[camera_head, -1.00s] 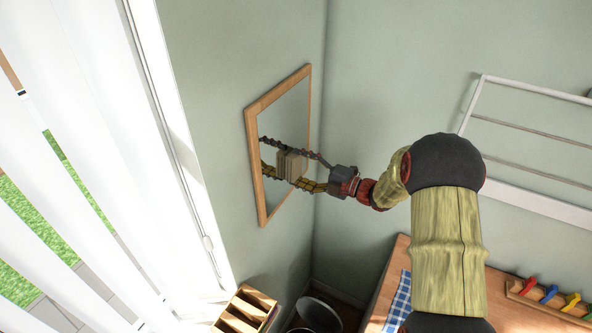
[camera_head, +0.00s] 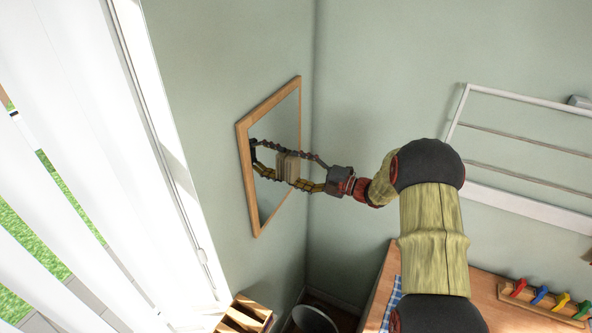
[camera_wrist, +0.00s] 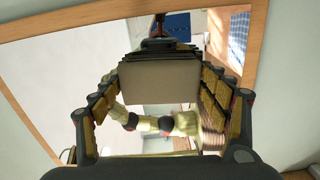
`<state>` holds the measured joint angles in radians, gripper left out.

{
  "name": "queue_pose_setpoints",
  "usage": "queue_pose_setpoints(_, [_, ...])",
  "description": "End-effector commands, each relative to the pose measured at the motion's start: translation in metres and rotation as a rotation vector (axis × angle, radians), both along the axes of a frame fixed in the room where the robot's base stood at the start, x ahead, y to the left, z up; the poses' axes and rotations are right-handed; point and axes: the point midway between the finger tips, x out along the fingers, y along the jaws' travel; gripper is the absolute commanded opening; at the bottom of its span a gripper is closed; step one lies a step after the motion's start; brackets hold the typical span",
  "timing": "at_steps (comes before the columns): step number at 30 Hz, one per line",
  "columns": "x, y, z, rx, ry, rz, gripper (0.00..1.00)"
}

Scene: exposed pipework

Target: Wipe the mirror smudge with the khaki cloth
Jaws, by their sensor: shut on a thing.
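A wood-framed mirror (camera_head: 245,180) hangs on the left wall near the corner. My gripper (camera_head: 296,168) reaches in from the right, in front of the glass. It is shut on the khaki cloth (camera_head: 288,166), a folded beige block at the fingertips. In the wrist view the cloth (camera_wrist: 160,83) sits between the two fingers, and the mirror frame (camera_wrist: 248,45) runs behind them. The cloth is at or very close to the glass; I cannot tell whether it touches. The glass reflects my arm and the room. I cannot make out the smudge.
A white wall rack (camera_head: 530,150) hangs on the right wall. Below stands a wooden table (camera_head: 482,284) with colourful hooks or clips (camera_head: 541,294) and a blue checked cloth (camera_head: 394,296). A wooden box (camera_head: 246,312) and a bin (camera_head: 313,320) are below the mirror. White blinds (camera_head: 90,120) hang at left.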

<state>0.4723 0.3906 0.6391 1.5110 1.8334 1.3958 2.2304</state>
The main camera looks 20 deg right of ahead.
Motion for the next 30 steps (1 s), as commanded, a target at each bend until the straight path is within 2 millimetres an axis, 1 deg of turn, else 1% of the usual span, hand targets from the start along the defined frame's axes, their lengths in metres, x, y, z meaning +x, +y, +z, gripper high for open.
queue_pose_setpoints(5, [0.000, 0.004, 0.001, 0.000, 0.000, 0.002, 0.55])
queue_pose_setpoints(18, [-0.024, 0.026, 0.002, 0.000, 0.001, 0.003, 0.55])
queue_pose_setpoints(26, [-0.030, 0.031, 0.001, 0.000, 0.000, 0.003, 0.55])
queue_pose_setpoints(30, [-0.038, 0.038, 0.001, 0.002, 0.003, 0.003, 0.55])
